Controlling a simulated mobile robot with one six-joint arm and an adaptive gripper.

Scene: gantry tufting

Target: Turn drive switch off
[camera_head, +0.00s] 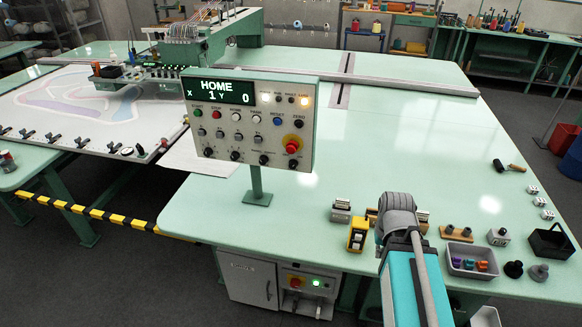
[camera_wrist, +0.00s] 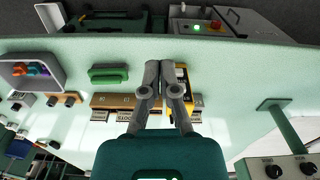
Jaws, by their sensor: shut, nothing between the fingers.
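My arm hides the fingers in the head view.
A control box (camera_head: 254,165) with a HOME display, buttons and small knobs stands on a post. Small blocks, a yellow device (camera_head: 357,236), a grey tray (camera_head: 472,274) and a black basket (camera_head: 548,241) line the table front. A striped barrier (camera_head: 97,213) stands left.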

